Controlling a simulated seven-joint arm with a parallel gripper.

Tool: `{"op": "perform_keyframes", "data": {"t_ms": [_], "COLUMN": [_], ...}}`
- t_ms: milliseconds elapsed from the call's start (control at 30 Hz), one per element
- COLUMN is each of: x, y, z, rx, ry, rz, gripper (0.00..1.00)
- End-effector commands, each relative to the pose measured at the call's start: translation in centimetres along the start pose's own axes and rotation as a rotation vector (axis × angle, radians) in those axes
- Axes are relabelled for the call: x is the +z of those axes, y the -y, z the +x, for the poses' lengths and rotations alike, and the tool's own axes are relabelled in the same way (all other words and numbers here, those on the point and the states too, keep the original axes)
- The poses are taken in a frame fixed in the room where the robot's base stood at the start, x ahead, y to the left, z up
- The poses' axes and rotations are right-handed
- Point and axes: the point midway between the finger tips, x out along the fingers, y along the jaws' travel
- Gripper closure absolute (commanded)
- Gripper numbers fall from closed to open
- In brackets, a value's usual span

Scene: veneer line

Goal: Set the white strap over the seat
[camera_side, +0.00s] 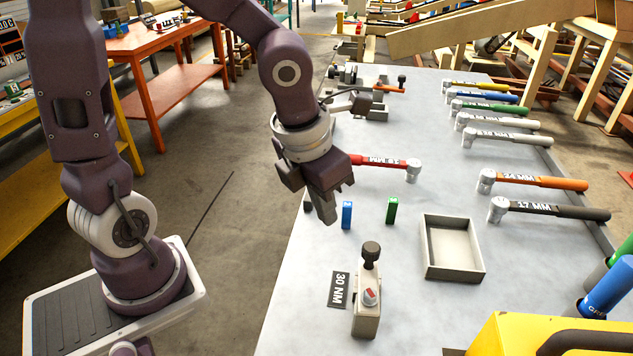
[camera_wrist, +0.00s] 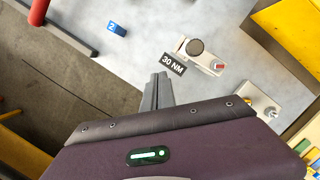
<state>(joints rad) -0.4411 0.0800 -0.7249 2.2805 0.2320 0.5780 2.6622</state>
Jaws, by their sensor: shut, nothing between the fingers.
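I cannot make out a white strap or a seat in either view. A grey clamp-like device (camera_side: 367,312) with a black knob and a small red-marked dial stands at the table's near edge, beside a dark "30 NM" label (camera_side: 338,290). The device (camera_wrist: 208,57) and label (camera_wrist: 173,65) also show in the wrist view. My gripper (camera_side: 328,215) points down above the table's left edge, behind the device in the side view. Its fingers (camera_wrist: 158,80) are together and empty in the wrist view, apart from the label and device.
A blue block (camera_side: 347,215), a green block (camera_side: 391,211) and an open grey tray (camera_side: 427,255) stand nearby. A red-handled wrench (camera_side: 385,163) lies behind my gripper. Several wrenches line the right side, including an orange one (camera_side: 540,181). A yellow case (camera_side: 500,335) fills the front right.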

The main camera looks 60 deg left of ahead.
Motion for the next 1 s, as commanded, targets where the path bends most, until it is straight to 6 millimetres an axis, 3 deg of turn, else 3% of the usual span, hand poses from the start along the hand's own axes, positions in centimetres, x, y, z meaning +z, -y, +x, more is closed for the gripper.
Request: {"op": "perform_keyframes", "data": {"t_ms": [233, 500, 1000], "x": [0.4, 0.5, 0.6], "y": [-0.7, -0.8, -1.1], "z": [-3.6, -5.2, -5.9], "rx": [0.001, -0.001, -0.002], "ry": [0.005, 0.001, 0.001], "rz": [-0.002, 0.006, -0.004], "gripper": [1.00, 1.00, 1.00]}}
